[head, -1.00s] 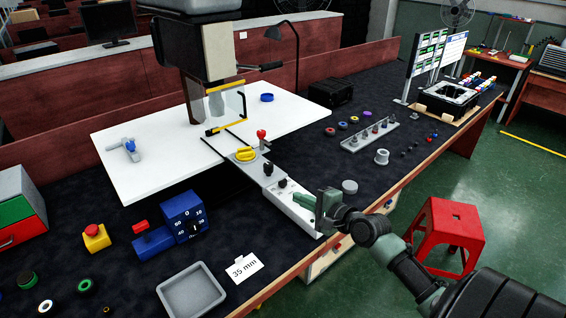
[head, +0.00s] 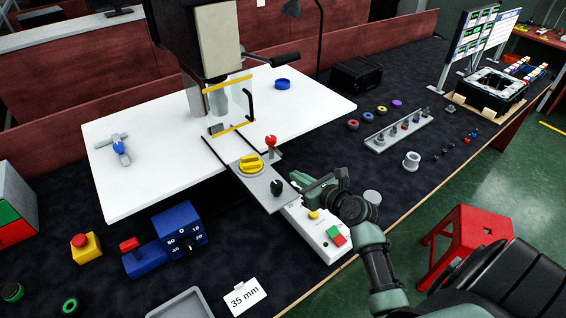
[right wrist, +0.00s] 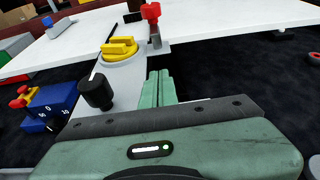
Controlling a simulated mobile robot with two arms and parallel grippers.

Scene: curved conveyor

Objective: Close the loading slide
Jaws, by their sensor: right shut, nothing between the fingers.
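The loading slide is a grey plate (head: 264,182) on two dark rails in front of the press machine (head: 217,40). It carries a yellow knob (head: 251,165), a black knob (head: 277,187) and a red-topped post (head: 270,142). The plate stands out from under the machine's clear guard (head: 230,103). My right gripper (head: 297,184) is shut and empty beside the plate's front end, near the black knob. In the right wrist view its shut fingers (right wrist: 159,86) point along the plate's right side; contact cannot be told. My left gripper is not in view.
A white control box (head: 312,228) with yellow, green and red buttons lies below my right gripper. A white table board (head: 140,180) surrounds the rails. A blue dial box (head: 180,228) and yellow button box (head: 86,247) stand left. A red stool (head: 465,245) is right.

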